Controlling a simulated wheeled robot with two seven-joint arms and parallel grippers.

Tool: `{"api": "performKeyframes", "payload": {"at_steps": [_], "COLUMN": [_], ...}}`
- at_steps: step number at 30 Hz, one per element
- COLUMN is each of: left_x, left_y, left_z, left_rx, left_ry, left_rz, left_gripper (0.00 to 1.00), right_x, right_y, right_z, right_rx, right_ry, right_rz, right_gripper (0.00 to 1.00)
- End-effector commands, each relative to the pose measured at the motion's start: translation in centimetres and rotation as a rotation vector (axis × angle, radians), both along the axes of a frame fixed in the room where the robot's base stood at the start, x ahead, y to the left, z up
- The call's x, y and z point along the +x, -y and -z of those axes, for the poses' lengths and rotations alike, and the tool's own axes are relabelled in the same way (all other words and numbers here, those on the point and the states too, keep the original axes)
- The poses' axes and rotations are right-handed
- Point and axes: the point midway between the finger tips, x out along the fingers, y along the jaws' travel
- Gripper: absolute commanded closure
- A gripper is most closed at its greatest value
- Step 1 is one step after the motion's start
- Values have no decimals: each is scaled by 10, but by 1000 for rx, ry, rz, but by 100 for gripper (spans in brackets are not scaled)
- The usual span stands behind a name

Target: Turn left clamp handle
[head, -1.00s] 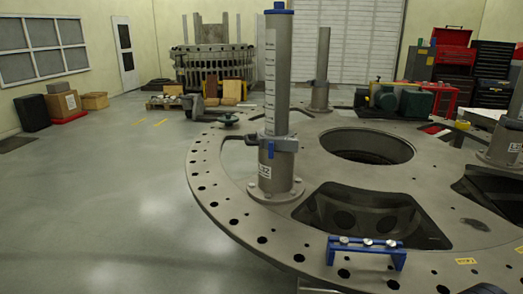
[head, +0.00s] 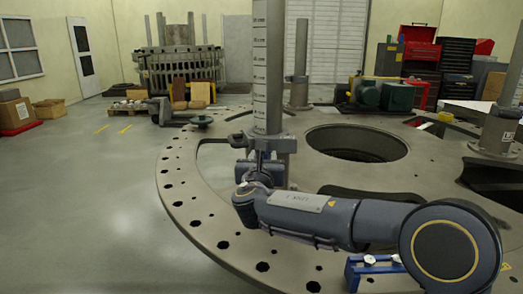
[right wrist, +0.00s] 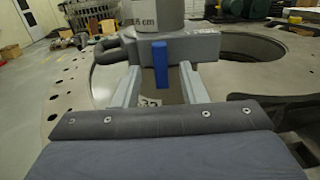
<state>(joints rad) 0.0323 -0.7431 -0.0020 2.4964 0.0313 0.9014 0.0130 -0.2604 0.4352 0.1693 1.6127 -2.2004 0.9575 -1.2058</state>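The near left post (head: 268,75), marked with a scale, stands upright on the turret plate (head: 185,190) with a grey clamp (head: 283,142) around it. In the right wrist view the clamp (right wrist: 200,45) has a blue handle (right wrist: 160,63) hanging straight down. My right gripper (right wrist: 160,75) is open, with one finger on each side of the blue handle and a visible gap to both. In the head view my right gripper (head: 261,165) is just below and in front of the clamp, and it hides the handle. My left gripper is not in view.
A blue bracket with silver knobs (head: 352,272) sits on the near plate edge, partly behind my right arm. Other posts stand at the back (head: 300,65) and right (head: 497,130). The plate has a large round opening (head: 355,142).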

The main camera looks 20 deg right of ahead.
Motion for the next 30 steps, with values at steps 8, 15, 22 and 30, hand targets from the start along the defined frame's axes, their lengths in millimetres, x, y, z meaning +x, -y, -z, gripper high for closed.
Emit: {"api": "performKeyframes", "payload": {"at_steps": [8, 15, 22, 30], "left_x": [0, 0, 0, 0], "left_y": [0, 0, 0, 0], "left_z": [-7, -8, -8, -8], "left_rx": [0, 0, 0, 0], "left_ry": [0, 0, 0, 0], "left_rz": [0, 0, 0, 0], "left_gripper": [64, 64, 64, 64], "right_x": [39, 48, 47, 47], "right_y": [14, 18, 18, 18], "right_z": [0, 1, 1, 1], "right_rx": [4, 4, 4, 4], "right_ry": [-2, -2, -2, -2], "right_rz": [1, 0, 1, 1], "right_gripper": [62, 62, 71, 100]}}
